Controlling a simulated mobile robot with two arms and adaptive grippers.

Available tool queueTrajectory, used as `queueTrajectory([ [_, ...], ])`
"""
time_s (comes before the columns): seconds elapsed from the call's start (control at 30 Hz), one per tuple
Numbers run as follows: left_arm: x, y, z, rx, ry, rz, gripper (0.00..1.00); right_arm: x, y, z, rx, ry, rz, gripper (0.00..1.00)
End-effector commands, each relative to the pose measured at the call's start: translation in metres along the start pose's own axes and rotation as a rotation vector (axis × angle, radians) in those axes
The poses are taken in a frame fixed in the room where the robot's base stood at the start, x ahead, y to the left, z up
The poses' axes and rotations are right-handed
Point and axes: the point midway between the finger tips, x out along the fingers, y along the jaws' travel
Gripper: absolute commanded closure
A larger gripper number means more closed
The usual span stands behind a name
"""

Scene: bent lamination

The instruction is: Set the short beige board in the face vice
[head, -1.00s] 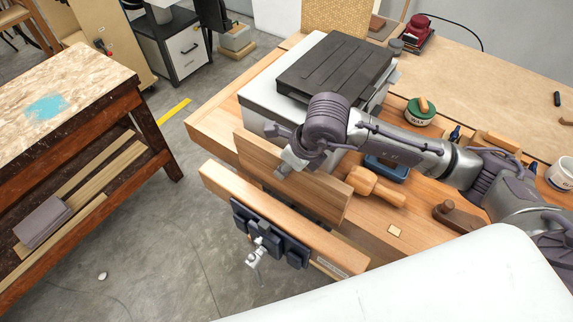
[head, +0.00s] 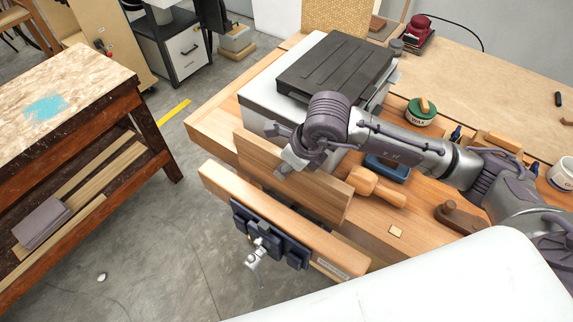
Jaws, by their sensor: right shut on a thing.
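The short beige board (head: 322,192) stands on its long edge at the bench's front edge, just behind the face vice's outer jaw (head: 230,191). A gap shows between board and outer jaw, so the jaw does not touch it there. My right gripper (head: 285,166) is over the board's upper edge, shut on it; its fingertips are partly hidden by the wrist. The vice handle and dark front plate (head: 270,235) face outward over the floor. My left gripper is not in view.
A grey case with a black lid (head: 335,66) stands on the bench behind the board. A wooden mallet (head: 376,187), a blue-handled tool (head: 388,168), a wax tin (head: 420,112) and a hand plane (head: 458,216) lie to the right. A side table (head: 85,77) stands left across open floor.

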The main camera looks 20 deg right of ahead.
Motion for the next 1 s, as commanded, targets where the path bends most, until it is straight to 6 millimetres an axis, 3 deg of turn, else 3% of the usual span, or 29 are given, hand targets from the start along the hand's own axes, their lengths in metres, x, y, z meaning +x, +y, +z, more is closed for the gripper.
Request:
queueTrajectory([
  [1.0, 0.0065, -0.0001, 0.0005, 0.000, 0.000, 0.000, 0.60, -0.0012, 0.0002, 0.0016, -0.001, -0.005, 0.000, 1.00],
])
